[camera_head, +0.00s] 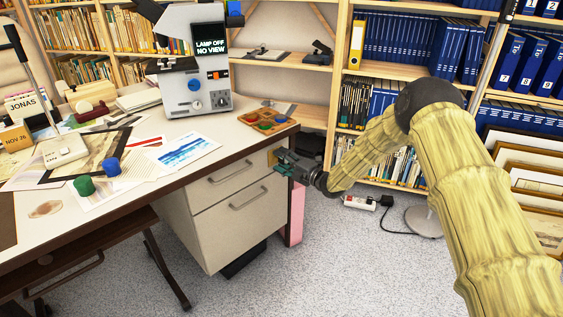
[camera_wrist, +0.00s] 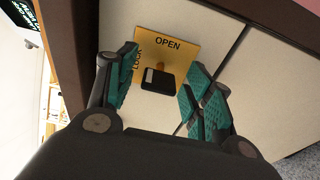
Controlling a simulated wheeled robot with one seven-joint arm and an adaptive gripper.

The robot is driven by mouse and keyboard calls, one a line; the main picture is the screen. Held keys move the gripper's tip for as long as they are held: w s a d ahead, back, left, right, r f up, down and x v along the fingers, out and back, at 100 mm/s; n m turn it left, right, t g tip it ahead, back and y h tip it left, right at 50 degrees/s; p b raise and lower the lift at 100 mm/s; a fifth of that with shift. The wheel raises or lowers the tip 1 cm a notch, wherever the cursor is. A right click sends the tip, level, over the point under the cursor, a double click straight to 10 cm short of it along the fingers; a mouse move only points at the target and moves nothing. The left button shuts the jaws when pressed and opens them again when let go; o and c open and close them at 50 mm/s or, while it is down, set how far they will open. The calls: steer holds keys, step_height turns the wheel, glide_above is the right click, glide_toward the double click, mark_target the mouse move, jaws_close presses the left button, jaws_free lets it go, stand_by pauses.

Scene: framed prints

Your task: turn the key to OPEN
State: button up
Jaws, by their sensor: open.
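A yellow lock plate (camera_wrist: 183,42) marked OPEN and LOCK sits on the cabinet front, close under the desk top. A key with a black head (camera_wrist: 162,84) and a pale patch on it stands out from the plate. I see no clear contact with the key. In the head view, my gripper (camera_head: 286,164) is at the cabinet's upper right corner. A bit of the plate (camera_head: 272,156) shows there, and the key is hidden.
The drawer cabinet (camera_head: 232,215) stands under the desk (camera_head: 225,158). A colour tray (camera_head: 266,119) and a grey device (camera_head: 193,85) reading LAMP OFF NO VIEW are on top. A power strip (camera_head: 359,203) lies on the floor to the right. Open floor is in front.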

steer(key=shift+w+a, duration=0.1)
steer(key=shift+w, duration=0.05)
steer(key=c, duration=1)
